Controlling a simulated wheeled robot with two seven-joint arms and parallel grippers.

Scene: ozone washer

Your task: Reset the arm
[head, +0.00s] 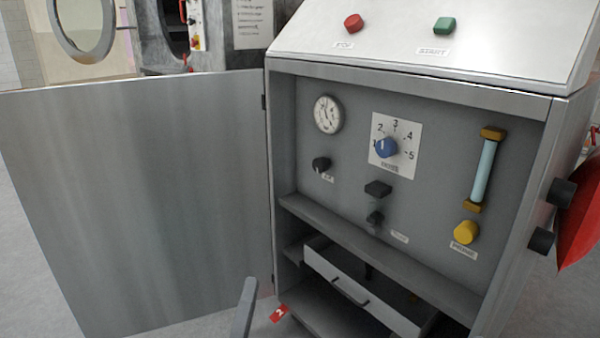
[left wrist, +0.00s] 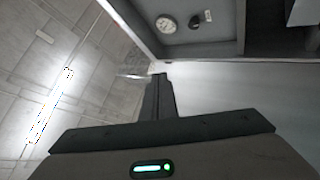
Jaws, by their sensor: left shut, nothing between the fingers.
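The ozone washer cabinet (head: 412,85) stands open, its grey door (head: 140,200) swung out to the left. My left gripper (head: 246,300) shows only as a narrow grey tip at the bottom of the head view, in front of the door's lower right part and left of the cabinet opening. In the left wrist view its fingers (left wrist: 157,98) are together and empty, apart from the panel. My right gripper is in neither view.
The panel carries a gauge (head: 328,114), a black knob (head: 321,164), a blue dial (head: 386,147) pointing near 1, a yellow knob (head: 466,232) and a tube (head: 485,170). Below, a drawer (head: 360,290) is partly out. Red (head: 353,23) and green (head: 444,25) buttons sit on top.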

